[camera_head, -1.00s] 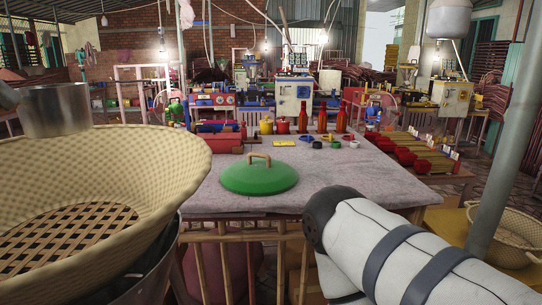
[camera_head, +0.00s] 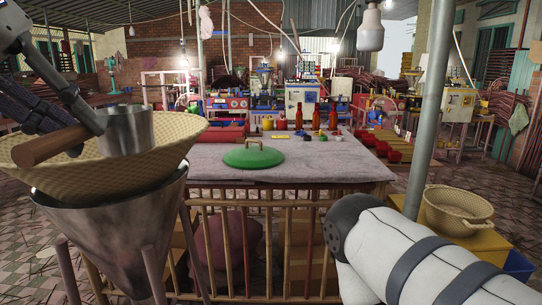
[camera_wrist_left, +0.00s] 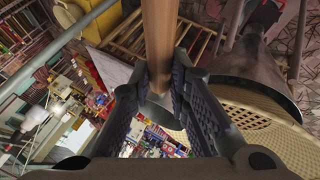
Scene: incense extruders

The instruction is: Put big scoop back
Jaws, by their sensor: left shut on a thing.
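The big scoop is a metal cup (camera_head: 126,131) with a thick wooden handle (camera_head: 52,146). My left gripper (camera_head: 85,117) is shut on the handle and holds the scoop up at the left of the head view. In that view the scoop overlaps the woven basket (camera_head: 180,130); I cannot tell how high above it the scoop is. In the left wrist view the handle (camera_wrist_left: 160,35) runs between the two dark fingers (camera_wrist_left: 160,95), and the cup is mostly hidden. My right gripper is out of view; only my white right arm shows.
The basket rests in a metal cone (camera_head: 120,215) on a stand. A grey-covered table (camera_head: 330,160) ahead holds a green lid (camera_head: 253,155), red bottles and small items. A post (camera_head: 428,120) and another woven basket (camera_head: 457,208) on a yellow box (camera_head: 480,245) are at right.

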